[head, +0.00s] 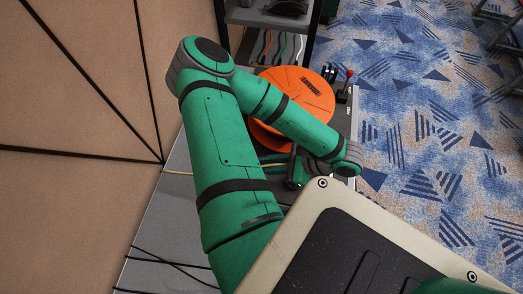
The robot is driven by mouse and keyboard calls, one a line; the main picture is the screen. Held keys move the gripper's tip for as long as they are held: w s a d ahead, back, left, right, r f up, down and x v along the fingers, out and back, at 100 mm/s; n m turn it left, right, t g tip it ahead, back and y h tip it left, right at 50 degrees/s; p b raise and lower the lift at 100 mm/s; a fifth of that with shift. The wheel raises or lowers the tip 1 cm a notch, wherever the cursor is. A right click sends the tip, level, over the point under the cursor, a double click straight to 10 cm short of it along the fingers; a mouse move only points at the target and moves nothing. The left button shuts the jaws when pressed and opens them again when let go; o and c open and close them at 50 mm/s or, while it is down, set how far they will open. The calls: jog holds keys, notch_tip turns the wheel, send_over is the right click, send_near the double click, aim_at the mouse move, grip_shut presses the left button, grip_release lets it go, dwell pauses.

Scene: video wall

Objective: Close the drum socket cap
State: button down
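An orange cable drum (318,102) stands on the grey surface beyond my arm, its round face turned up and tilted. My green forearm crosses in front of it and hides its middle and lower left. A small dark rectangular detail (310,87) shows near the top of the drum face. I cannot tell whether it is the socket cap, or whether any cap is open or shut. My arm's wrist end is at the lower right of the drum. I cannot make out the gripper's fingers.
A dark rack (270,18) with hanging cables stands behind the drum. A lever with a red knob (349,73) rises to the drum's right. A tan panelled wall (75,120) is at left. Black cables cross the grey surface (165,225) at lower left. Patterned blue carpet (430,130) is open at right.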

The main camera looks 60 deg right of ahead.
jog(key=shift+s+d+f+t+y, duration=0.15)
jog(key=shift+s+f+t+y, duration=0.1)
jog(key=shift+f+t, duration=0.3)
jog(key=shift+s+d+f+t+y, duration=0.1)
jog(key=shift+s+f+t+y, duration=0.25)
jog(key=shift+t, duration=0.3)
jog(key=shift+w+f, duration=0.1)
jog(key=shift+w, duration=0.05)
jog(key=c, duration=1.6)
grip_release()
jog(key=shift+c, duration=0.2)
jog(key=shift+w, duration=0.1)
jog(key=v, duration=1)
jog(key=shift+s, duration=0.4)
